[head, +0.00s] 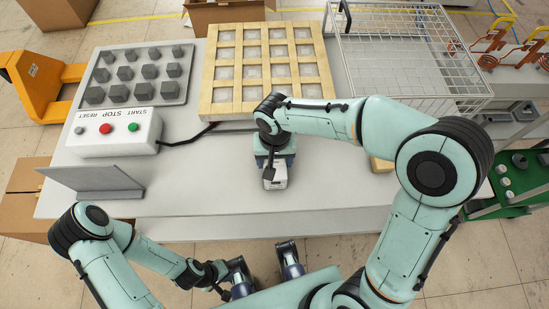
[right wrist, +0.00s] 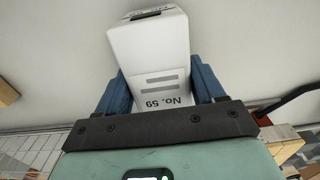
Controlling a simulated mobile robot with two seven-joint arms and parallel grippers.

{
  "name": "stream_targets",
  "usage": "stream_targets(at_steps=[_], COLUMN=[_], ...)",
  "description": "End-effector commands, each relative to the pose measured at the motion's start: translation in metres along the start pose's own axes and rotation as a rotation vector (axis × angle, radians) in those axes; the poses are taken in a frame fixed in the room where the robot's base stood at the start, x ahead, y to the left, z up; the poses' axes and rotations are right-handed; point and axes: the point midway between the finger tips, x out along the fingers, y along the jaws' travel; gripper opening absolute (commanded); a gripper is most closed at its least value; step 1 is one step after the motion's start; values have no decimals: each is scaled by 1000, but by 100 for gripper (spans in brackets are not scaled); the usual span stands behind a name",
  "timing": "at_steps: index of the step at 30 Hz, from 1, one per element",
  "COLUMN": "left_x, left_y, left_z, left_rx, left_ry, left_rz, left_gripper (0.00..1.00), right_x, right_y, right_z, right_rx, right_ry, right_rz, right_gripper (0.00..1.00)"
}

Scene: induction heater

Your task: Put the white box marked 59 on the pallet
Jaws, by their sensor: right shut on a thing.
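The white box marked No. 59 (right wrist: 150,55) is between the two blue fingers of my right gripper (right wrist: 160,88) in the right wrist view, its label readable. In the head view the box (head: 275,181) is low over or on the grey table, near its front edge; I cannot tell whether it touches. My right gripper (head: 274,162) is shut on it. The wooden pallet (head: 239,62), a grid of square cells with pale squares in them, lies behind the gripper at the table's back. My left gripper (head: 266,264) has its fingers apart and empty, in front of the table.
A dark tray of grey blocks (head: 136,76) and a START/STOP/RESET button box (head: 115,133) are at left, with a grey angled plate (head: 92,180) in front. A wire basket (head: 400,60) stands right of the pallet. A wooden piece (head: 381,165) is partly hidden by my right arm.

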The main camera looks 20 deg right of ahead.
Motion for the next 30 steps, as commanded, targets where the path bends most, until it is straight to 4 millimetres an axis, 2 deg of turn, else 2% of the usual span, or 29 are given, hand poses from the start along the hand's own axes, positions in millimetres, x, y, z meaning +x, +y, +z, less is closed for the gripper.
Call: stream_targets(at_steps=[11,12,13,14,23,26,30], left_x=[2,2,2,1,0,-2,-5], left_y=[0,0,0,0,0,0,1], left_z=[-1,-1,-1,-1,-1,0,2], left_rx=[0,1,1,1,1,0,0], left_ry=[4,4,4,4,3,0,-4], left_rz=[1,1,1,1,1,0,-1], left_gripper=[0,0,0,0,0,0,0], right_x=[4,3,3,3,1,-6,-32], right_y=[0,0,0,0,0,-1,-1], right_z=[0,0,0,0,0,-1,-1], right_rx=[-1,-1,-1,-1,-1,-1,-1], right_ry=[2,1,1,1,1,3,6], right_rz=[-1,0,0,0,0,-2,-3], right_gripper=[26,81,91,94,94,94,94])
